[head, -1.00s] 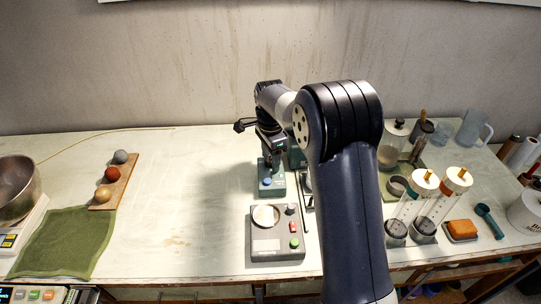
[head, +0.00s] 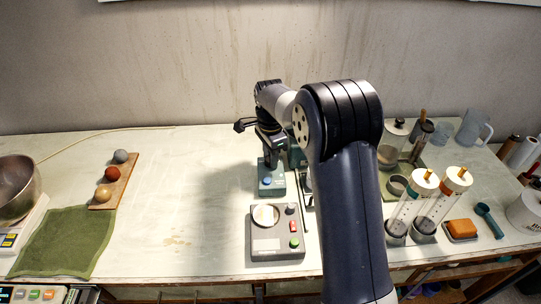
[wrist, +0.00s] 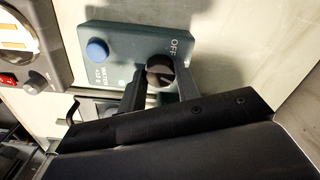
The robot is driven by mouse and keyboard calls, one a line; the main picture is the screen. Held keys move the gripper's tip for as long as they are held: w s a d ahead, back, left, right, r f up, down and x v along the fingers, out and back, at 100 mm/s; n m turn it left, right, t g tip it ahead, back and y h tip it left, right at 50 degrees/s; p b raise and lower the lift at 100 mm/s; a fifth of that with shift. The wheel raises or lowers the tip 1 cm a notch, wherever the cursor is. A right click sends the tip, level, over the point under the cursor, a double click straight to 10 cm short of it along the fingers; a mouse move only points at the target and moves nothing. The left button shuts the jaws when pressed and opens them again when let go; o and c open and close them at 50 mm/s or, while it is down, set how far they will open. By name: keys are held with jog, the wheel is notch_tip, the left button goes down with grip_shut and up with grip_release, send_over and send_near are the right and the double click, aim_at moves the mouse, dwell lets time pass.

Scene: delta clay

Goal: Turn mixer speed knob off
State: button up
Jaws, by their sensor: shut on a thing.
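The mixer's teal control base (head: 272,180) stands at the middle of the bench in the head view. In the wrist view the base (wrist: 115,42) shows a blue round button (wrist: 97,50) and the lettering "OFF". The dark round speed knob (wrist: 160,70) sits between my gripper's fingers (wrist: 160,82), with a finger on each side. My gripper is shut on the knob. The knob's pointer mark is too unclear to read. In the head view my arm hides part of the mixer, and the fingertips and knob are hard to make out.
A grey box (head: 277,246) with a round pale dish and coloured buttons stands just in front of the base. Tilted clear cylinders (head: 400,215) stand to the right. A wooden board (head: 115,181) with three balls lies left. The bench between board and mixer is clear.

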jog(key=n, duration=0.4)
jog(key=shift+r+p, duration=0.1)
jog(key=shift+p, duration=0.3)
jog(key=n, duration=0.4)
jog(key=n+p, duration=0.1)
jog(key=n, duration=0.4)
jog(key=shift+n, duration=2.3)
jog(key=o, duration=1)
jog(key=shift+c, duration=0.2)
notch_tip(320, 180, up, 11)
jog(key=shift+b, duration=0.45)
